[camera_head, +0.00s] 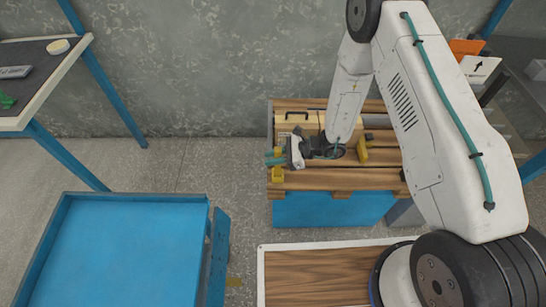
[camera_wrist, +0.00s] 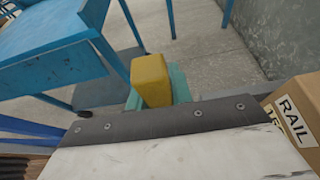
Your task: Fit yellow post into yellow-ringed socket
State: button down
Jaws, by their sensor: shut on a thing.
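My gripper (camera_head: 275,157) is over the left end of the slatted wooden bench top, with its teal fingers pointing left. In the wrist view a yellow block-shaped post (camera_wrist: 152,80) stands between the teal fingers (camera_wrist: 180,84), and the gripper is shut on it. The post's lower end is hidden behind the grey edge of my wrist. In the head view the held post is small and hard to separate from other yellow pieces. I cannot make out a yellow-ringed socket in either view.
A blue cart (camera_head: 135,250) stands front left.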

jog(key=shift+f, duration=0.15)
jog(key=shift+f, duration=0.45)
jog(key=c, duration=1.3)
grip_release()
jog(key=shift+o, duration=0.2)
